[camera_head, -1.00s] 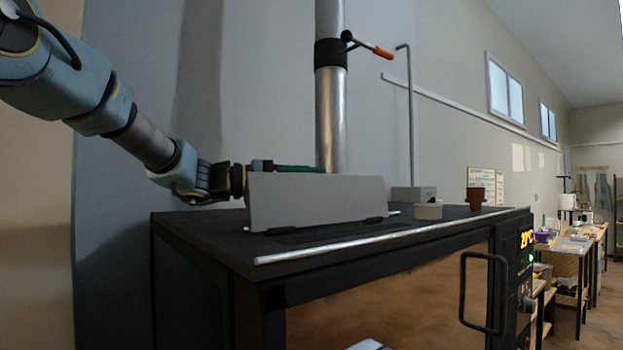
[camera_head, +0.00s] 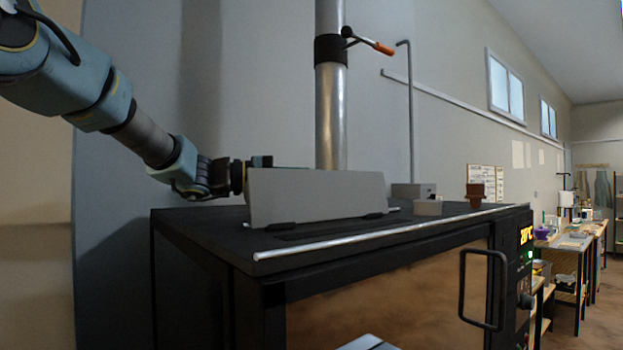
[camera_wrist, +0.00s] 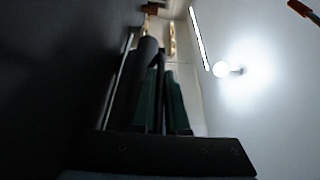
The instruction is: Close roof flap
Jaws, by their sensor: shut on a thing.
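The roof flap (camera_head: 315,198) is a flat grey plate standing up from the black kiln roof (camera_head: 205,228), with small dark hinges at its lower edge. My gripper reaches in from the left behind the flap; its fingers are mostly hidden there, with only a sliver above the top edge in the head view. In the wrist view, my gripper (camera_wrist: 162,98) shows two dark green fingers close around a dark bar-like part, beside a large dark surface. I take the held part to belong to the flap, but its contact is too dark to see clearly.
A metal flue pipe (camera_head: 331,115) rises just behind the flap. A bright metal rod (camera_head: 370,238) runs along the front edge.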

